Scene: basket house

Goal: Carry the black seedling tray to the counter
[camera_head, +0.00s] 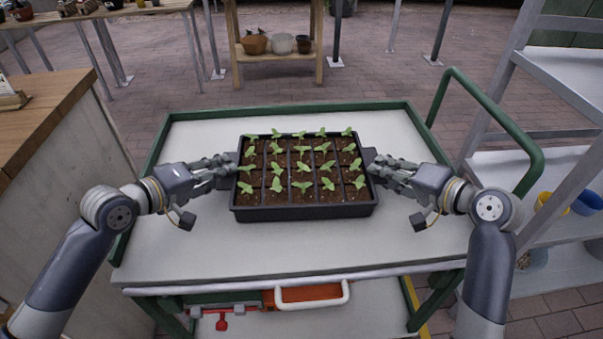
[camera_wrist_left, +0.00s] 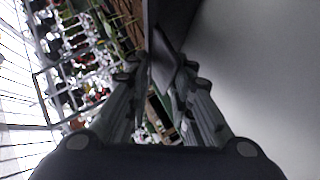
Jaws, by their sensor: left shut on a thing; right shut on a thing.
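The black seedling tray (camera_head: 304,213) holds rows of green seedlings in dark soil. In the head view it is level over the white top of a green-framed cart (camera_head: 310,249); I cannot tell whether it touches the top. My left gripper (camera_head: 234,165) is shut on the tab at the tray's left end. My right gripper (camera_head: 371,161) is shut on the tab at its right end. In the left wrist view my left fingers (camera_wrist_left: 163,80) close on the dark tab (camera_wrist_left: 170,57) beside the tray wall. A wooden counter (camera_head: 48,108) stands at the left.
A green cart handle (camera_head: 490,115) rises at the right. A grey metal shelf (camera_head: 568,85) with yellow and blue pots stands beyond it. A wooden stand with pots (camera_head: 254,43) is behind the cart. Brick paving (camera_head: 150,68) lies open behind. The cart's lower shelf holds an orange item (camera_head: 308,294).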

